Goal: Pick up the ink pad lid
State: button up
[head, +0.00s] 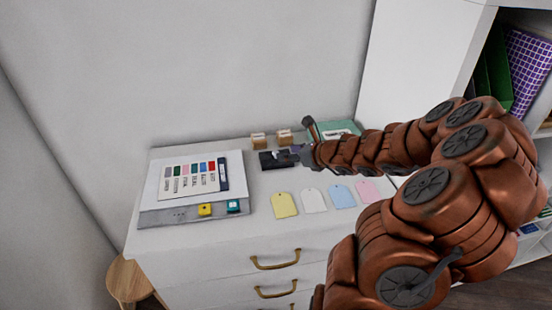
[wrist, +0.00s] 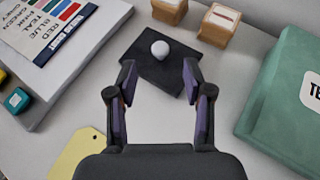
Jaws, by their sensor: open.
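A dark, flat, square piece with a pale round knob on top, which looks like the ink pad lid (wrist: 152,72), lies on the white cabinet top. It shows in the head view as a dark block (head: 270,161), partly covered by my gripper (head: 296,153). In the wrist view my gripper (wrist: 158,78) is open and empty, with its fingers apart over the near part of the dark piece. The knob lies between the lines of the two fingers, a little beyond their tips. I cannot tell how high the fingertips are above it.
Two wooden stamp blocks (wrist: 218,25) stand behind. A teal box (wrist: 285,100) is close on the right. A stack with a colour chart (head: 190,180) and small yellow and teal cubes is on the left. Several pastel tags (head: 285,205) lie in front.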

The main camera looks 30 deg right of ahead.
aim_at(276, 152)
jog(key=shift+p+x, duration=0.35)
jog(key=shift+x, duration=1.9)
jog(key=shift+w+f, duration=0.3)
jog(key=shift+w, duration=0.3)
grip_shut()
